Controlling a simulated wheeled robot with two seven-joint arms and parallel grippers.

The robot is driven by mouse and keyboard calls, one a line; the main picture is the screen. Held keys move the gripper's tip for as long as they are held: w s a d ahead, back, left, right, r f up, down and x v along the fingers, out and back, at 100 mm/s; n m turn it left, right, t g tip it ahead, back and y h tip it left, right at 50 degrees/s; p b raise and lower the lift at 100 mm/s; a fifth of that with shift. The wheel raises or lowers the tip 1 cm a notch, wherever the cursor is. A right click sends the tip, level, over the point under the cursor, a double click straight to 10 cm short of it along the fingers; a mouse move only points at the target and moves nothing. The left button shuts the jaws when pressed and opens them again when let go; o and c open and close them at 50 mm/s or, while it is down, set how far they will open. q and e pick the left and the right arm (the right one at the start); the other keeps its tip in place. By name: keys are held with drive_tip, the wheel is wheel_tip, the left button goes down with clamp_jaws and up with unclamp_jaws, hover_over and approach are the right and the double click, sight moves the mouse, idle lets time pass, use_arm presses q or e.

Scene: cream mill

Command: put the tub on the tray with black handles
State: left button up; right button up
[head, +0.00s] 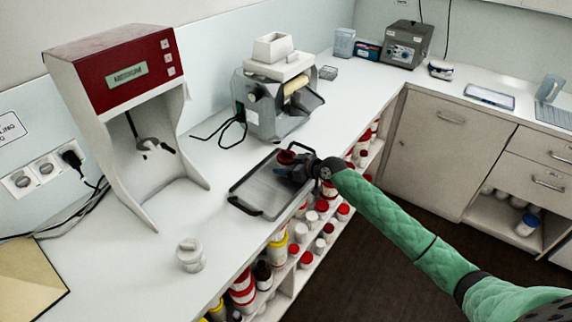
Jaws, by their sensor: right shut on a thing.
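The tray with black handles (262,190) lies on the white counter near its front edge, a dark grey shallow tray with a black handle at its near end. My right gripper (291,165) is over the tray's far right part and is shut on a small dark red tub (286,156). The gripper hides much of the tub. I cannot tell whether the tub touches the tray. My left gripper is not in view.
A white lidded jar (190,255) stands on the counter at the near left. A red and white dispenser (115,75) and a grey mill machine (275,95) stand behind the tray. Shelves below the counter edge hold several jars. Counter between jar and tray is clear.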

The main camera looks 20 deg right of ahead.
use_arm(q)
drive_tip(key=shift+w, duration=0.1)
use_arm(e)
drive_tip(key=shift+f, duration=0.1)
drive_tip(key=o, duration=0.8)
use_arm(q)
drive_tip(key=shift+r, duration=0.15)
use_arm(e)
drive_tip(key=shift+o, duration=1.1)
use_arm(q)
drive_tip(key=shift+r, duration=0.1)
use_arm(e)
drive_tip(key=shift+s+d, duration=0.2)
drive_tip(key=shift+s+d+r+b, duration=0.2)
drive_tip(key=shift+s+r+b, duration=0.05)
drive_tip(key=shift+b, duration=0.05)
drive_tip(key=b+v, duration=0.3)
drive_tip(key=v, duration=0.6)
drive_tip(key=shift+s+d, duration=0.15)
use_arm(q)
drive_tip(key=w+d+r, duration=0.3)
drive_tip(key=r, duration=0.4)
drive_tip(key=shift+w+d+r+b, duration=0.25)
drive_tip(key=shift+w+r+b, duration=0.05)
drive_tip(key=shift+b, duration=0.05)
use_arm(e)
drive_tip(key=shift+s+d+r, duration=0.3)
drive_tip(key=shift+s+r, duration=0.15)
